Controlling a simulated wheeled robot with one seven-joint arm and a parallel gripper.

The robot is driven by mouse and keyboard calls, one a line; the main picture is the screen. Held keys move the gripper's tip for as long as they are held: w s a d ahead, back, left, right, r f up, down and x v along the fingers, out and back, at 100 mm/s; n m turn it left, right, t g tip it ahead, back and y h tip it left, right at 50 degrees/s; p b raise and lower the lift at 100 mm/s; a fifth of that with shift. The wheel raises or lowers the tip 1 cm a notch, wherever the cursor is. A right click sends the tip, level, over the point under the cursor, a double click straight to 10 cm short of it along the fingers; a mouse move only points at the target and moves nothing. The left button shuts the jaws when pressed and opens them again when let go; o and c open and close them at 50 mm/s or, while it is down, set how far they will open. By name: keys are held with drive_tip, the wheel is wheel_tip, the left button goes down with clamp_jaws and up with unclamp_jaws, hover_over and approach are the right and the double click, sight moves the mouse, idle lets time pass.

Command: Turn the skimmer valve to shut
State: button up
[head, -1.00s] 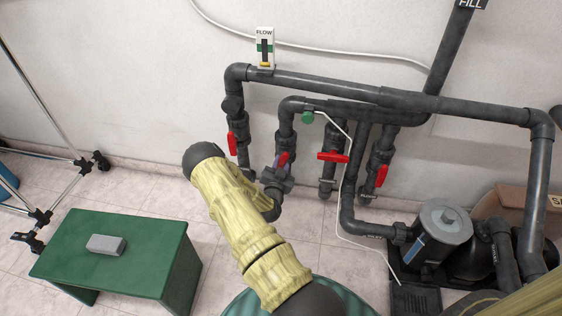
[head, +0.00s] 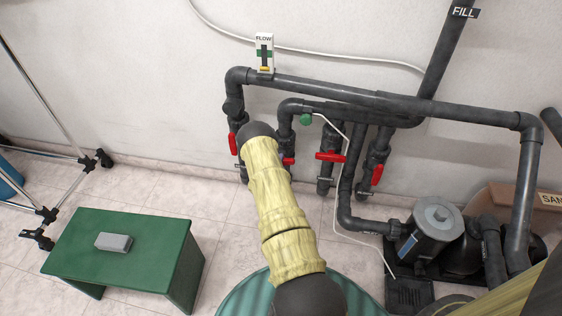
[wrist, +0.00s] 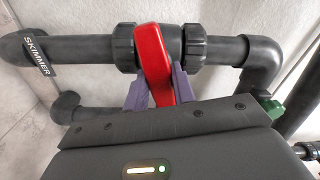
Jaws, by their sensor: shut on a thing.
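The skimmer valve's red handle (wrist: 154,62) is in the middle of the wrist view. It stands nearly crosswise to its dark grey pipe (wrist: 83,49), slightly tilted. A SKIMMER label (wrist: 37,55) is on the pipe at the left. My gripper (wrist: 158,90) is shut on the handle, with one purple finger on each side of it. In the head view, a small red part of this handle (head: 288,160) shows just right of my arm. My arm hides the gripper and most of the valve there.
Other red valve handles are at the left (head: 233,144), the middle (head: 330,156) and the right (head: 377,174). A flow gauge (head: 264,53) sits on the top pipe. A pump (head: 432,228) stands at right, a green bench (head: 122,243) at left.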

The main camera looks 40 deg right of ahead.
drive_tip(key=shift+a+f+m+p, duration=0.1)
drive_tip(key=shift+m+p, duration=0.3)
drive_tip(key=shift+m, duration=0.9)
drive_tip(key=o, duration=1)
drive_tip(key=p+v, duration=0.6)
drive_tip(key=v, duration=1.1)
drive_tip(key=shift+s, duration=0.2)
